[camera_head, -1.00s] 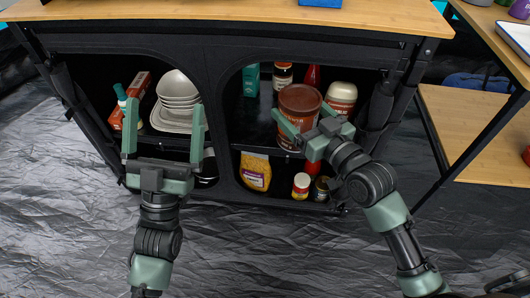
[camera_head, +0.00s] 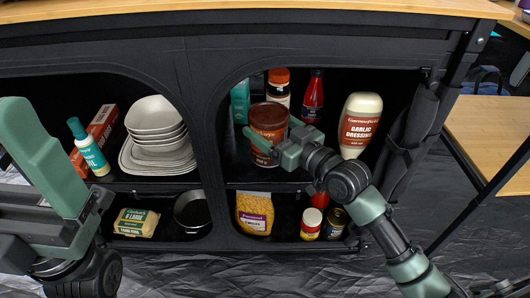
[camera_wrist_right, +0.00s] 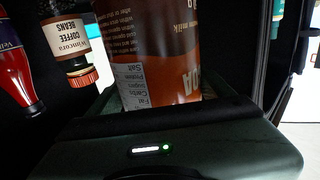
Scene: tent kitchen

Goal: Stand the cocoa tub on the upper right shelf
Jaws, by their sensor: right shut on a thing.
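The cocoa tub (camera_head: 268,120), brown with a dark red lid, is upright in the upper right compartment, near its front. My right gripper (camera_head: 268,148) is shut on the tub's lower part from the front right. The tub fills the middle of the right wrist view (camera_wrist_right: 150,50), its label upside down there. Its base is partly hidden by the gripper, so I cannot tell whether it touches the upper right shelf (camera_head: 240,172). My left gripper (camera_head: 20,160) is at the left edge, empty in front of the cabinet, partly cut off, one finger set wide.
A garlic dressing bottle (camera_head: 359,125) stands to the right. The divider (camera_head: 205,130) is close on the left. Below are a pasta bag (camera_head: 254,213) and small jars (camera_head: 311,224).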

